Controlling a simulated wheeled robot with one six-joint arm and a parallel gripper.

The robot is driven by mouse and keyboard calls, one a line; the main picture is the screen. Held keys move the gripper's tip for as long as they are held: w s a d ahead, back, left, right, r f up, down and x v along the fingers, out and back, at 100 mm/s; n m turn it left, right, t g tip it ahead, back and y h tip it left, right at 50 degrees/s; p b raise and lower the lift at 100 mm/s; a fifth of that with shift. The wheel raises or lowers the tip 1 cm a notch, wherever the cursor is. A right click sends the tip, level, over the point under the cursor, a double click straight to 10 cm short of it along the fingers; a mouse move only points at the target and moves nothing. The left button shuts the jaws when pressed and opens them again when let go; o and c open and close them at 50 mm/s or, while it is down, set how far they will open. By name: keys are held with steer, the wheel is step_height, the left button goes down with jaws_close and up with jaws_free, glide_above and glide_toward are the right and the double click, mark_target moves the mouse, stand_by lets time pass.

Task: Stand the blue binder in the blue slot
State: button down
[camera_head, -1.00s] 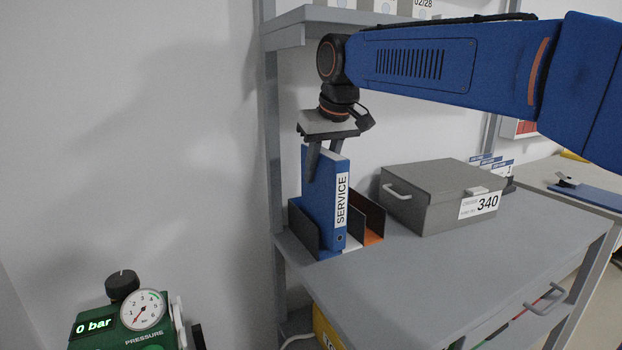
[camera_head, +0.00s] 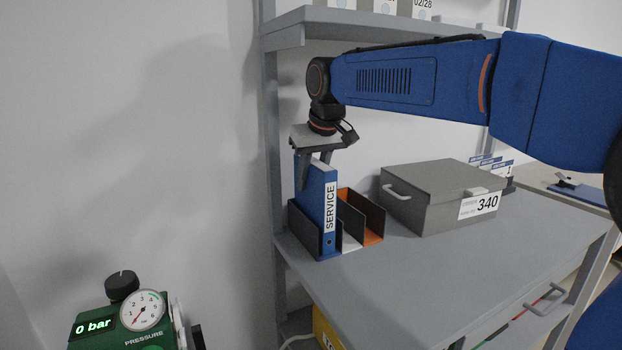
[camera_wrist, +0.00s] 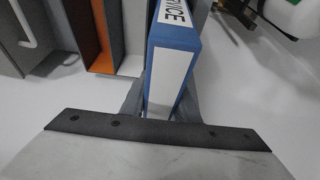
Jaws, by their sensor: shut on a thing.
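The blue binder (camera_head: 318,205) stands upright with its white SERVICE label facing the front. It sits in the leftmost slot of the dark slotted holder (camera_head: 303,228); the slot's floor and any blue marking are hidden. My gripper (camera_head: 315,182) is above the binder with its fingers shut on the binder's upper part. In the wrist view the binder (camera_wrist: 172,68) lies between the two fingers (camera_wrist: 160,105). To its right in the head view are an empty white-floored slot (camera_head: 350,241) and an orange slot (camera_head: 374,225).
A grey box (camera_head: 435,196) marked 340 stands right of the holder on the grey shelf (camera_head: 440,265). A shelf post (camera_head: 270,150) rises close to the left, and an upper shelf (camera_head: 350,22) is above my arm. A green pressure device (camera_head: 125,320) stands at lower left.

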mark_target(316, 162)
steer(key=c, duration=1.4)
jaws_free()
steer(key=shift+f, duration=0.1)
steer(key=shift+o, duration=0.2)
steer(key=shift+r, duration=0.4)
steer(key=shift+s+d+r, duration=0.2)
steer(key=shift+s+r, duration=0.25)
steer(key=shift+r, duration=0.15)
steer(key=shift+s+d+r, duration=0.2)
steer(key=shift+s+r, duration=0.2)
steer(key=shift+r, duration=0.15)
steer(key=s+d, duration=0.4)
steer(key=s, duration=0.6)
steer(key=shift+s+d, duration=0.15)
steer(key=shift+s, duration=0.05)
steer(key=shift+s, duration=0.1)
